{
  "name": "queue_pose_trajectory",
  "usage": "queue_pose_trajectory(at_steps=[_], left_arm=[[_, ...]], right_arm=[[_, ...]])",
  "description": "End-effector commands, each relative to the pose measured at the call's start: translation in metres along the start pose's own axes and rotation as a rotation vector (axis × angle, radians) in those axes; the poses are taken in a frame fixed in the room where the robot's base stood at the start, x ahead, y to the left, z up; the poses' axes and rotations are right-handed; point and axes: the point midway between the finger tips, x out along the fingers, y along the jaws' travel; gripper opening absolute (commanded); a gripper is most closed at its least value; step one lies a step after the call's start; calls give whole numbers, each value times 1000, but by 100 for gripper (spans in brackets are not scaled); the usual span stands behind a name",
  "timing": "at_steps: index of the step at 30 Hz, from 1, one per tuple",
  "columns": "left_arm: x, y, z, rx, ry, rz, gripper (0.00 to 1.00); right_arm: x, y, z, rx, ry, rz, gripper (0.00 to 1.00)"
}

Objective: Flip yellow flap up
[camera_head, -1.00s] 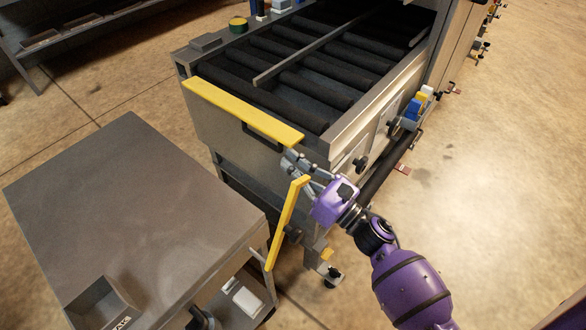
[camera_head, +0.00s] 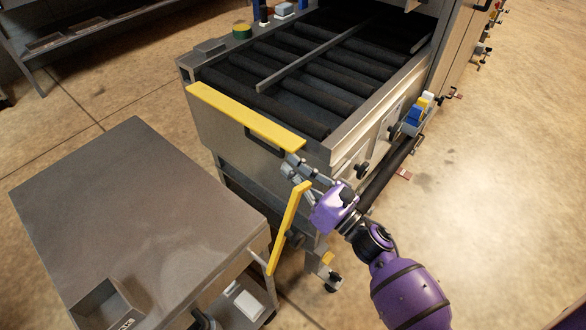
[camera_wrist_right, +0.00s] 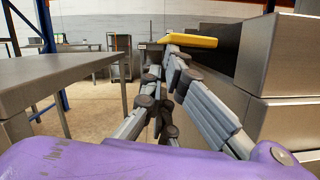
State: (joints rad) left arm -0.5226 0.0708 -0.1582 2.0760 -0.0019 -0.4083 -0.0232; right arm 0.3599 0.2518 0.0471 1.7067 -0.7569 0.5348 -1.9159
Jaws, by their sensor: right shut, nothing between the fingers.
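The yellow flap (camera_head: 245,118) is a long flat bar along the front top edge of the roller conveyor. My right gripper (camera_head: 291,165) is just below and in front of the flap's right end, with its fingers pointing up and left. It is shut and empty. In the right wrist view its fingertips (camera_wrist_right: 166,62) appear close under the yellow flap (camera_wrist_right: 189,41); I cannot tell whether they touch it. My left gripper is not in view.
A second yellow bar (camera_head: 288,228) slants down between the conveyor and a grey cart (camera_head: 140,200) on the left. The conveyor's black rollers (camera_head: 300,92) lie behind the flap. Blue and yellow parts (camera_head: 416,113) stick out on its right side. Open floor lies to the right.

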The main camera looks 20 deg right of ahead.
Motion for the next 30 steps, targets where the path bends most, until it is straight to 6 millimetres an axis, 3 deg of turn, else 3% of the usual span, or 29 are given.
queue_pose_trajectory(at_steps=[14,30], left_arm=[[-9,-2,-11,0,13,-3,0],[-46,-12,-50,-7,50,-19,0]], right_arm=[[5,7,15,137,-10,-31,0],[15,17,53,591,-13,-140,0]])
